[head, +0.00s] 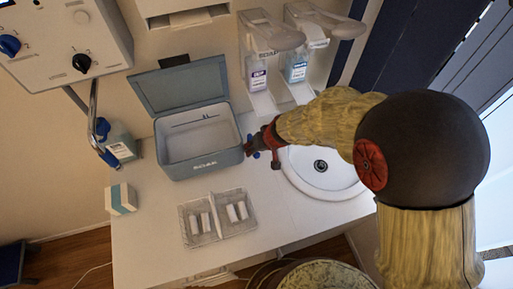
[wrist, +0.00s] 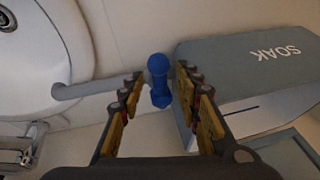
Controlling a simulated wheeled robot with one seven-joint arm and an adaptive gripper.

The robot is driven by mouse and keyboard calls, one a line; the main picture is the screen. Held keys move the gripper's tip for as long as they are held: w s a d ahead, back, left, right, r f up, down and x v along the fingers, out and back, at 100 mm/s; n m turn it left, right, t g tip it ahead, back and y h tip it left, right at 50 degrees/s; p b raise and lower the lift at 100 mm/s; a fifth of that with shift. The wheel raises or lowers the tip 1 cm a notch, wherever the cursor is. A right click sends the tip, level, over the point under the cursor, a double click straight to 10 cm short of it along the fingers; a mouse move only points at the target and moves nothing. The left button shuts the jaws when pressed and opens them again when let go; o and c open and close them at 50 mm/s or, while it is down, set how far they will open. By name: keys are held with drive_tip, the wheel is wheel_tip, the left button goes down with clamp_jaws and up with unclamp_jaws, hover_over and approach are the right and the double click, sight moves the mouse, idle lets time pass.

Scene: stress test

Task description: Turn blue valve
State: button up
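A blue valve handle (wrist: 158,80), with rounded ends, stands beside the sink. In the wrist view it lies between the fingertips of my gripper (wrist: 160,76), with a gap visible on each side. The fingers are open and do not appear to touch it. In the head view my gripper (head: 262,146) is at the counter between the grey box and the sink. It hides most of the handle; only small blue parts (head: 257,155) show beside the fingers.
An open grey SOAK box (head: 205,165) stands close to my gripper; it also shows in the wrist view (wrist: 245,55). The white sink (head: 335,180) is on the other side. A divided clear tray (head: 218,232) sits in front, and soap dispensers (head: 258,75) hang behind.

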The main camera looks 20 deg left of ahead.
drive_tip(key=v, duration=0.8)
idle(0.8)
drive_tip(key=s+d+f+m+g, duration=0.1)
drive_tip(key=s+d+g, duration=0.15)
drive_tip(key=s, duration=0.25)
drive_tip(key=s+d+r+m+t+h+b, duration=0.1)
drive_tip(key=d+r, duration=0.4)
drive_tip(key=d, duration=0.6)
drive_tip(key=s+d+r+m+t+h+b, duration=0.2)
drive_tip(key=d+r, duration=0.4)
drive_tip(key=d, duration=0.5)
drive_tip(key=s+d+r+m+t+h+b, duration=0.1)
drive_tip(key=s+d+r+m+t+b, duration=0.1)
drive_tip(key=d+r, duration=0.4)
drive_tip(key=s+d+m+t, duration=0.1)
drive_tip(key=s+d, duration=0.1)
drive_tip(key=d, duration=0.2)
drive_tip(key=shift+s+d+r+b, duration=0.15)
drive_tip(key=shift+s+d+b, duration=0.15)
drive_tip(key=shift+d+b, duration=0.1)
drive_tip(key=shift+c, duration=0.5)
